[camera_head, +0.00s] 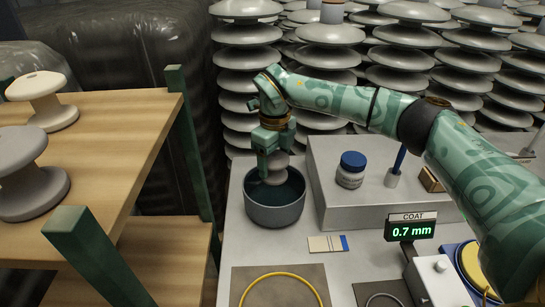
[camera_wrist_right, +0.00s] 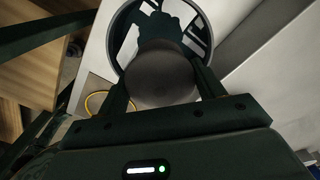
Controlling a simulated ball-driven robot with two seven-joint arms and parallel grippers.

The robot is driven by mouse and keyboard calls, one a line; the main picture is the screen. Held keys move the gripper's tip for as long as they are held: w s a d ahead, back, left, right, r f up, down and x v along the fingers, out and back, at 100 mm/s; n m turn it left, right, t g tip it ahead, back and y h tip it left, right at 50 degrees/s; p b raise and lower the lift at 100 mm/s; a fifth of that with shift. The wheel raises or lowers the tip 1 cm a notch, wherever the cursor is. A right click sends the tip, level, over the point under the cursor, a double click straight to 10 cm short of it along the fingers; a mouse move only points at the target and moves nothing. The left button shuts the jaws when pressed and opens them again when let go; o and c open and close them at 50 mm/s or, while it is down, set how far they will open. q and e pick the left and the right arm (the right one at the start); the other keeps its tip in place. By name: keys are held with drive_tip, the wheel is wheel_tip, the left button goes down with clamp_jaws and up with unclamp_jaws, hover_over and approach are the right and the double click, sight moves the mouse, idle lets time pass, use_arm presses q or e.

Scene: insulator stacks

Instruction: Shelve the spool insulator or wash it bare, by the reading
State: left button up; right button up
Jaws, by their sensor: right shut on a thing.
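The spool insulator (camera_head: 276,172) is grey and hangs in my right gripper (camera_head: 272,158), which is shut on it. It is over the mouth of a round grey basin (camera_head: 275,214) holding dark teal liquid; its lower part is at or below the rim, and I cannot tell how deep it sits. In the right wrist view the spool's rounded top (camera_wrist_right: 162,76) fills the space between the fingers, with the basin rim (camera_wrist_right: 118,42) beyond it. The display (camera_head: 409,229) reads COAT 0.7 mm. My left gripper is not in view.
A wooden shelf (camera_head: 130,105) with green posts stands at left, bearing two pale spools (camera_head: 28,175) (camera_head: 42,98). A grey raised block (camera_head: 330,205) right of the basin carries a blue-lidded jar (camera_head: 351,170). A test strip (camera_head: 328,244) lies in front. Tall insulator stacks (camera_head: 245,60) fill the back.

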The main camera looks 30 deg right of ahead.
drive_tip(key=shift+w+f+b, duration=0.1)
drive_tip(key=shift+f+b, duration=0.25)
drive_tip(key=shift+f, duration=1.7)
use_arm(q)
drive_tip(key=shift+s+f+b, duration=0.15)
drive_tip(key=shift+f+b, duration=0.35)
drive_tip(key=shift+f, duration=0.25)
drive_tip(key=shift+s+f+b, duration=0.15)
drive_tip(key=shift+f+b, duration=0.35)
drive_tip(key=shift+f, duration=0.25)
use_arm(e)
drive_tip(key=shift+f, duration=2.7)
